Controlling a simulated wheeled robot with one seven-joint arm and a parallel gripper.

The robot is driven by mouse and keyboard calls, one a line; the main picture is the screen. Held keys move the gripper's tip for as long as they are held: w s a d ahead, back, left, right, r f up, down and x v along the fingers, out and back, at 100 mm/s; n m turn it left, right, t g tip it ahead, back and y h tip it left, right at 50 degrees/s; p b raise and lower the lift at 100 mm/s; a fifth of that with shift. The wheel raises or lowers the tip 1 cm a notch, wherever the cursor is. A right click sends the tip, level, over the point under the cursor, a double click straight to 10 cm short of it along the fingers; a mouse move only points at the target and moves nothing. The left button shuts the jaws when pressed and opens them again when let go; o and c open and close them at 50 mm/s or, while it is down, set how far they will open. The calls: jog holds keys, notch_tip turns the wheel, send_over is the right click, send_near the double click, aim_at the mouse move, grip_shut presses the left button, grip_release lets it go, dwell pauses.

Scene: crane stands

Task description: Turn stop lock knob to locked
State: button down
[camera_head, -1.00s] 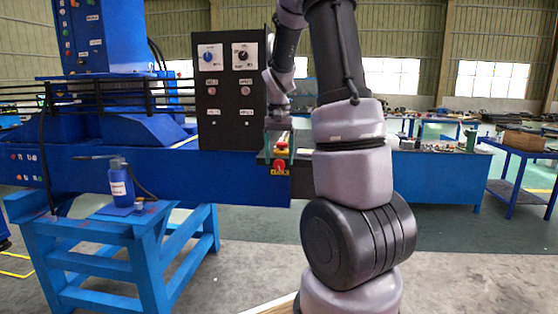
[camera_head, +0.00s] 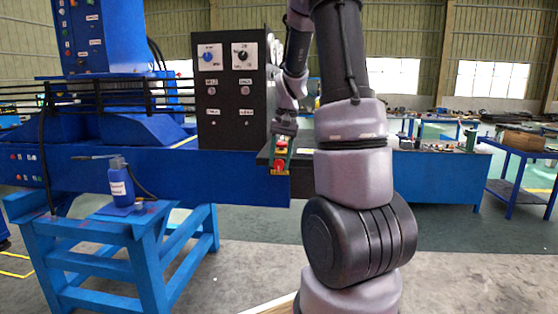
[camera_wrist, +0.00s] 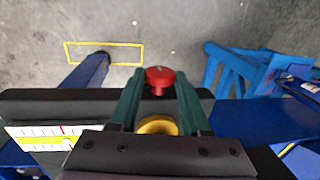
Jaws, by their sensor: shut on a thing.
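The red stop lock knob (camera_head: 279,166) sticks out at the front end of the dark bar, above a small yellow label. The wrist view shows the red knob (camera_wrist: 160,78) between the ends of two green fingers. My gripper (camera_wrist: 160,84) appears shut on the red knob, one finger at each side. In the head view my gripper (camera_head: 281,160) reaches down to the knob from above. A round yellow piece (camera_wrist: 158,125) lies between the fingers behind the knob, partly hidden by the dark gripper body. I cannot read the knob's lock position.
A black control panel (camera_head: 228,120) with dials stands left of my wrist. A yellow and white scale (camera_wrist: 45,137) lies along the bar (camera_wrist: 60,103). A blue stand (camera_head: 110,250) with a blue bottle (camera_head: 121,182) is at the left. Open floor lies in front.

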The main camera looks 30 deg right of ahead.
jog(key=shift+d+t+y, duration=0.1)
jog(key=shift+t+y, duration=0.3)
jog(key=shift+y, duration=0.1)
jog(key=shift+c, duration=1.9)
grip_release()
jog(key=v, duration=1)
jog(key=shift+r, duration=0.4)
jog(key=shift+s, duration=0.1)
